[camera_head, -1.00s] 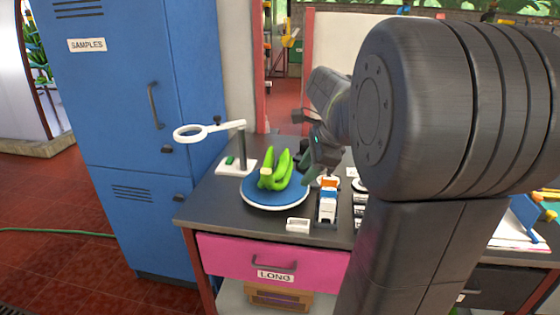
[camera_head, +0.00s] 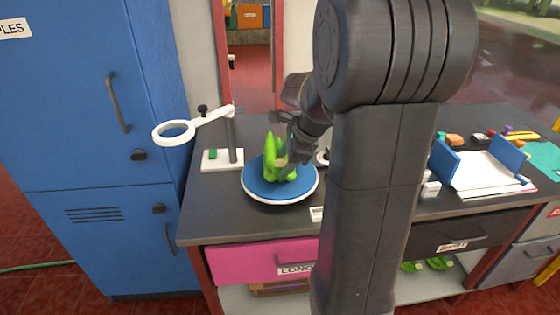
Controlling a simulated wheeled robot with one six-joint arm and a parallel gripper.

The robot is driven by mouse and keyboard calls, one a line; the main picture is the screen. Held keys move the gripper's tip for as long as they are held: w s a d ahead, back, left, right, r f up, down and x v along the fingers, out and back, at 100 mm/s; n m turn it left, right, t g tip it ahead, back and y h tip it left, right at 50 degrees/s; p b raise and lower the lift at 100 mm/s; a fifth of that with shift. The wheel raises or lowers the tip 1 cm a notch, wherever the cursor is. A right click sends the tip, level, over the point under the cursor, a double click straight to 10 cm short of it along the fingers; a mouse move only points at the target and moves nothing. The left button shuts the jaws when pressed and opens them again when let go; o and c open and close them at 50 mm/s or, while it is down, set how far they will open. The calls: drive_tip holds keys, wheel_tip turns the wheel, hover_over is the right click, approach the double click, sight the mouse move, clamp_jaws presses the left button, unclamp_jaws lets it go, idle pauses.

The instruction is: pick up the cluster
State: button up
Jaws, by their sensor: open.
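The cluster (camera_head: 270,164) is a small bunch of green bananas with a pale cut crown. It rests on a round blue plate (camera_head: 257,184) with a white rim on the dark counter. My gripper (camera_head: 287,140) is open, at the right side of the cluster and very close to it. My arm hides part of the gripper, and I cannot tell whether the fingers touch the bananas.
A ring magnifier on a stand (camera_head: 228,140) stands left of the plate. A blue locker (camera_head: 90,120) rises at the left. A pink drawer (camera_head: 240,264) is below the counter. Blue-ended paper holder (camera_head: 475,170) and small items lie to the right.

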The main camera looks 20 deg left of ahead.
drive_tip(key=shift+x, duration=1.4)
clamp_jaws()
drive_tip(key=shift+w+r, duration=0.1)
